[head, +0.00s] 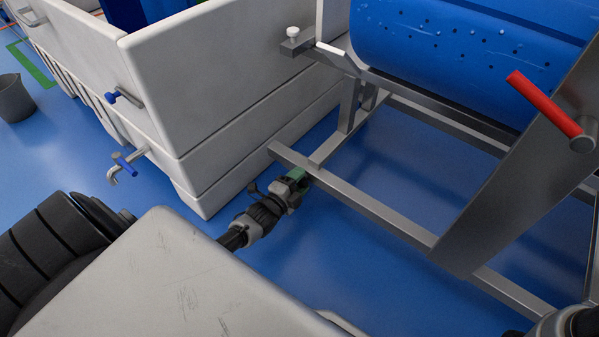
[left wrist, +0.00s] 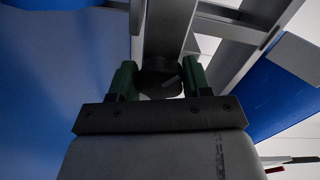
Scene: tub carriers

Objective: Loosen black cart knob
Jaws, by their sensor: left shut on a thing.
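The black cart knob (left wrist: 160,82) is a dark round knob under the metal frame of the cart (head: 385,212). In the left wrist view it sits between the two green fingers of my left gripper (left wrist: 159,84), one on each side, and the gripper is shut on it. In the head view my left gripper (head: 301,179) is at the near left end of the lower frame bar; the knob is hidden there by the gripper and frame. My right gripper is not in view; only part of my right arm shows at the lower right edge.
A large white tub (head: 215,85) with blue-handled taps stands left of the cart, close to my left gripper. A blue perforated drum (head: 455,50) and a red lever (head: 543,104) are above the frame. A grey bucket (head: 14,98) stands far left. Blue floor is open between the bars.

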